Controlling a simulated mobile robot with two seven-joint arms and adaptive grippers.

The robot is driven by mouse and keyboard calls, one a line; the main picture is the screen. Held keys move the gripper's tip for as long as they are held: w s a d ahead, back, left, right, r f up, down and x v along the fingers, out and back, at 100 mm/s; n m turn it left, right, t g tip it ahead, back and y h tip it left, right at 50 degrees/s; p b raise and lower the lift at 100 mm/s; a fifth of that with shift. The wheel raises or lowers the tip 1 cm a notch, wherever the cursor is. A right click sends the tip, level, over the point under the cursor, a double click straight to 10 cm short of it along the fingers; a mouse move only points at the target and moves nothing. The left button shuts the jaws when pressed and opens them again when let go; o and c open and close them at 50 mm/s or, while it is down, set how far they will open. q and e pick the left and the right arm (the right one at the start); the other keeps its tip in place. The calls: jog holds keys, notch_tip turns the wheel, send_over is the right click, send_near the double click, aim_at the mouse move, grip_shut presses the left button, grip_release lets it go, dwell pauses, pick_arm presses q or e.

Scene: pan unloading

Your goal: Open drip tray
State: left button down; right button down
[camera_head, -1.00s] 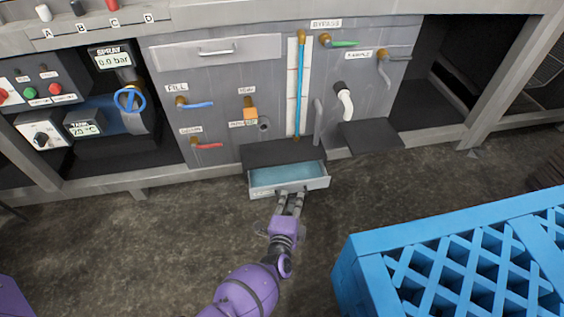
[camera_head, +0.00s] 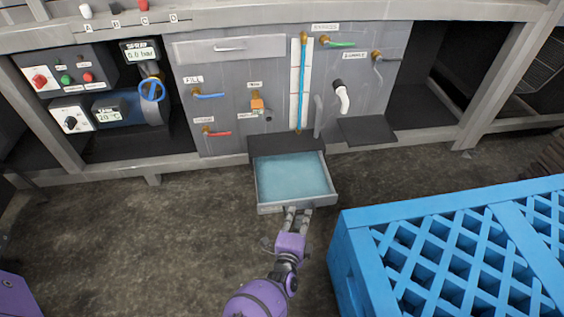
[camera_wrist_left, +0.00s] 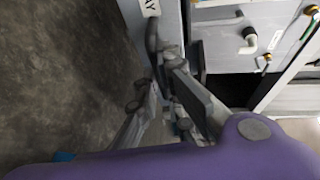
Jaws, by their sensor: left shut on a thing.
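The drip tray (camera_head: 330,192) is a grey drawer at the foot of the machine panel. It stands well out from its dark housing (camera_head: 287,144), and pale blue liquid shows inside it. My left gripper (camera_head: 297,211) is at the tray's front face, shut on its handle. In the left wrist view the dark handle (camera_wrist_left: 152,36) stands on the tray's labelled front face (camera_wrist_left: 170,22), with my gripper fingers (camera_wrist_left: 163,72) around it. My right gripper is not in view.
A blue lattice crate (camera_head: 385,225) stands close to the right of my left arm. Floor (camera_head: 150,230) is free to the left. Above the tray are the panel's coloured valve handles and a white spout (camera_head: 342,98). A dark ledge (camera_head: 366,130) sits right of the tray.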

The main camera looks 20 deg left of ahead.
pick_arm(q)
jog(key=shift+d, duration=0.45)
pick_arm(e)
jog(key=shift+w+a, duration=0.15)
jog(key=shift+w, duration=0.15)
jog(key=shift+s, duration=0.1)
